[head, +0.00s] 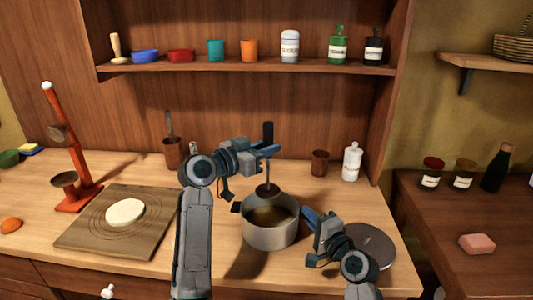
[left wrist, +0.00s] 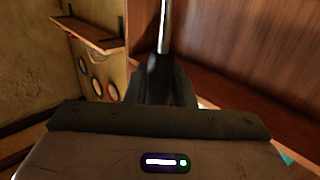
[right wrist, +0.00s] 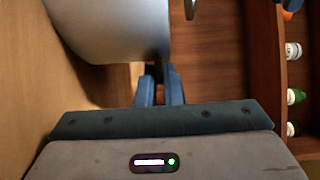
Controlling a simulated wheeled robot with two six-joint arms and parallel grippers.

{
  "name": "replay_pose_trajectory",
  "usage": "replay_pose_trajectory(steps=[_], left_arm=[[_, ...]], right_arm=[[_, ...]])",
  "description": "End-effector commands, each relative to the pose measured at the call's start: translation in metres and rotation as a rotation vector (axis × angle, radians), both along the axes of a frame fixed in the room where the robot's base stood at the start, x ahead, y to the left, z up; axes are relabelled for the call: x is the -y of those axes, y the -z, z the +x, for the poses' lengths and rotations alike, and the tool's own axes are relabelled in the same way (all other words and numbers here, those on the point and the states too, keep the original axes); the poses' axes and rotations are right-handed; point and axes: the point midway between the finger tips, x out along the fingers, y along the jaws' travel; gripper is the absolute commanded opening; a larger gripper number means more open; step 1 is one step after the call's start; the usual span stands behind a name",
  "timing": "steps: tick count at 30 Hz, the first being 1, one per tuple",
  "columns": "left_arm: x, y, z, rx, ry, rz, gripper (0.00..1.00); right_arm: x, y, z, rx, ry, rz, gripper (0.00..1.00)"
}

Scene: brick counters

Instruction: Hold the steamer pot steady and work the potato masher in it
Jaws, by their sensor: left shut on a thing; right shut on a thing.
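The steamer pot (head: 270,237) stands on the wooden counter, upright, with brownish contents inside. The potato masher (head: 268,133) is upright, its black handle up and its dark round head at the pot's back rim; whether the head is inside or just above the opening, I cannot tell. My left gripper (head: 272,151) is shut on the masher; its shaft (left wrist: 164,28) rises from the fingers (left wrist: 160,88) in the left wrist view. My right gripper (head: 309,216) is shut at the pot's right side; the gripped part is hidden. The pot's wall (right wrist: 115,25) is beside the fingers (right wrist: 160,88) in the right wrist view.
A round lid (head: 375,245) lies right of the pot, close to my right arm. A board (head: 85,235) with a pale disc (head: 125,212) is at left, with an orange stand (head: 72,150) behind. A brown cup (head: 320,163) and white bottle (head: 352,162) stand behind the pot.

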Motion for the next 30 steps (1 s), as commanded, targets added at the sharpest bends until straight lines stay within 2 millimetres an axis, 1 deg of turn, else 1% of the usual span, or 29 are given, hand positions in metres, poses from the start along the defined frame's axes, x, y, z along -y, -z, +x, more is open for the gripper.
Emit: replay_pose_trajectory(steps=[4,5,6,8,9,17,20,23,30], left_arm=[[0.000,0.000,0.000,0.001,0.000,-0.001,0.00],[0.000,0.000,0.000,0.001,0.000,-0.001,0.00],[0.000,0.000,0.000,0.001,0.000,-0.001,0.00],[0.000,0.000,0.000,0.001,0.000,-0.001,0.00],[0.000,0.000,0.000,0.001,0.000,-0.001,0.00],[0.000,0.000,0.000,0.001,0.000,-0.001,0.00],[0.000,0.000,0.000,0.001,0.000,-0.001,0.00],[0.000,0.000,0.000,0.001,0.000,-0.001,0.00],[0.000,0.000,0.000,0.001,0.000,-0.001,0.00]], right_arm=[[0.000,0.002,0.000,-0.003,-0.001,-0.001,0.00],[0.000,0.002,0.000,-0.003,-0.001,-0.001,0.11],[0.000,0.002,0.000,-0.003,-0.001,-0.001,0.19],[0.000,0.001,0.000,-0.003,0.000,-0.002,0.31],[0.000,0.001,0.000,-0.002,0.000,-0.001,0.33],[0.000,0.000,-0.001,-0.001,0.000,-0.001,0.33],[0.004,0.001,-0.006,-0.002,0.000,-0.001,0.33],[0.011,0.002,-0.019,-0.003,0.000,-0.002,0.33],[0.038,0.002,-0.063,-0.003,0.001,-0.005,0.33]])
